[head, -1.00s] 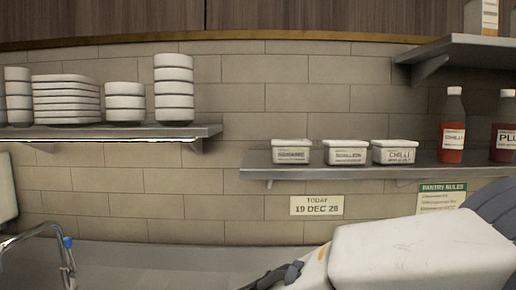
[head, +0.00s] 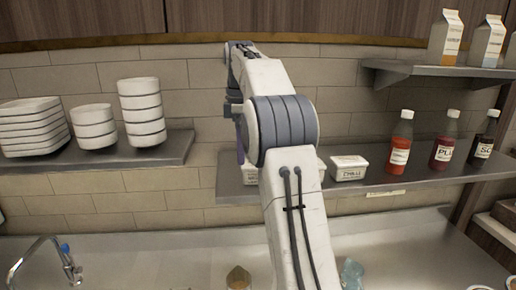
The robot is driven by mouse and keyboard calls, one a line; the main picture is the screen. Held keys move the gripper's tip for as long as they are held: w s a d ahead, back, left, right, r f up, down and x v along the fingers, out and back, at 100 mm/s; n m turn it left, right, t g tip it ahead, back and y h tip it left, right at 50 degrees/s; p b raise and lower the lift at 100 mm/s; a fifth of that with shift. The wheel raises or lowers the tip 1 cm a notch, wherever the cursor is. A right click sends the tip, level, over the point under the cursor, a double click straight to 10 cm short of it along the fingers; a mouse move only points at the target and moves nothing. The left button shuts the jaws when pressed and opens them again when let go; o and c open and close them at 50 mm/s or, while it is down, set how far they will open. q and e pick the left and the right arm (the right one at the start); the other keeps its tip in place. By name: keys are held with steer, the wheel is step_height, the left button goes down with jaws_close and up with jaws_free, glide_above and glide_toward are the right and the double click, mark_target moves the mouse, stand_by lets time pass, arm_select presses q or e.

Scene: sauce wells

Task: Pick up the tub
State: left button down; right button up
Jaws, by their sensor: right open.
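White lidded tubs stand on the right-hand wall shelf. My left gripper is not in view.
Red and dark sauce bottles (head: 400,142) stand right of the tubs on the shelf (head: 420,178). Cartons (head: 445,38) sit on a higher shelf. Stacked white bowls (head: 141,108) fill the left shelf. A tap (head: 40,250) and small containers (head: 238,277) are on the counter below.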

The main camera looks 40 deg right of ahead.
steer(key=d+r, duration=0.1)
steer(key=d, duration=0.1)
steer(key=s+d+r+p, duration=0.1)
steer(key=d+r, duration=0.1)
steer(key=shift+s+d+r, duration=0.1)
steer(key=shift+d+r, duration=0.1)
steer(key=shift+d, duration=0.15)
steer(key=shift+s+d, duration=0.15)
steer(key=shift+d, duration=0.2)
step_height(320, 180, down, 5)
steer(key=shift+r+b, duration=0.1)
steer(key=shift+b, duration=0.2)
steer(key=f, duration=0.1)
steer(key=f+p, duration=0.1)
steer(key=f, duration=0.1)
steer(key=f+p, duration=0.1)
steer(key=shift+w+a+f, duration=0.1)
steer(key=shift+w+f, duration=0.2)
steer(key=shift+f, duration=0.45)
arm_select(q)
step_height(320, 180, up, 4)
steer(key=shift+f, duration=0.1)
arm_select(e)
jaws_close()
